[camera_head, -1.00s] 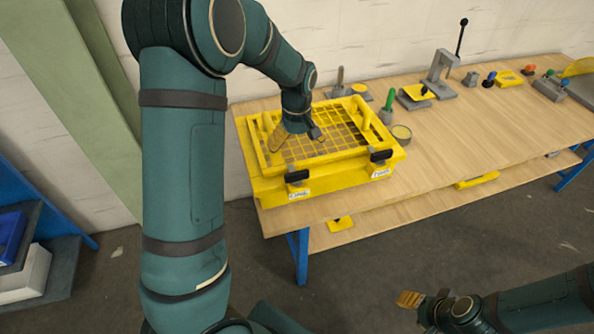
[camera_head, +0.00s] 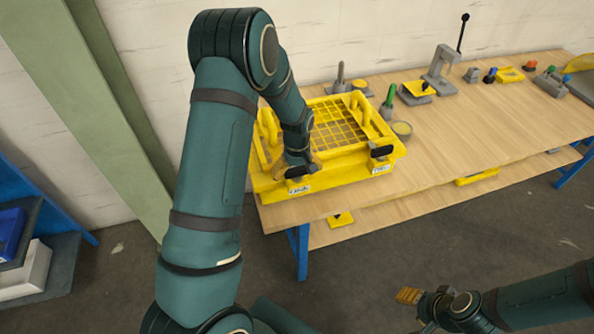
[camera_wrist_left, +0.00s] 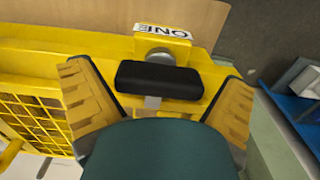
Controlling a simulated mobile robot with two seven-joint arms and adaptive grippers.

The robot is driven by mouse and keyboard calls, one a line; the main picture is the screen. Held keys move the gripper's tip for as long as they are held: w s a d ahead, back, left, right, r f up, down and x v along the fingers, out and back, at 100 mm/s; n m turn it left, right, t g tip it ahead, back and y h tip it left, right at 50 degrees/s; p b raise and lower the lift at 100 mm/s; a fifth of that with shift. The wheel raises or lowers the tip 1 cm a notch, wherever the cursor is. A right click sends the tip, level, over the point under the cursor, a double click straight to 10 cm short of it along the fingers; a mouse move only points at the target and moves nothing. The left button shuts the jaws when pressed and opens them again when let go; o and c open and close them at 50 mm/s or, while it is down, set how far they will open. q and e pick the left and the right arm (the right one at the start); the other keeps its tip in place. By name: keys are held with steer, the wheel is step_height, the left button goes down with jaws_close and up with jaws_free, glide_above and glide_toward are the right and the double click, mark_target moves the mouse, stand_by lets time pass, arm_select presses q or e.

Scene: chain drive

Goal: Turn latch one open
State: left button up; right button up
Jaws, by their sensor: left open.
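Latch one is a black bar handle (camera_wrist_left: 159,80) on a grey pivot, beside a white label reading ONE (camera_wrist_left: 162,31) in the left wrist view. In the head view it is a dark bar (camera_head: 297,171) at the front left of the yellow fixture (camera_head: 336,177), partly hidden by my gripper. My left gripper (camera_wrist_left: 160,106) is open, with one yellow finger on each side of the bar and gaps between. A second black latch (camera_head: 382,151) sits at the fixture's front right. My right gripper (camera_head: 411,298) is low at the bottom right, away from the bench; its jaw state is unclear.
The fixture has a grid lid (camera_head: 338,128) with upright yellow handles. It stands on the left end of a wooden bench (camera_head: 465,130). The bench front is clear.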

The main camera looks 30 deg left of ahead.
arm_select(q)
steer(key=c, duration=1)
steer(key=shift+m, duration=0.3)
steer(key=m+b, duration=0.1)
steer(key=m, duration=0.2)
steer(key=shift+b, duration=0.3)
steer(key=m+b, duration=0.1)
steer(key=m, duration=0.5)
steer(key=m+b, duration=0.1)
steer(key=m, duration=0.3)
steer(key=shift+m, duration=2.4)
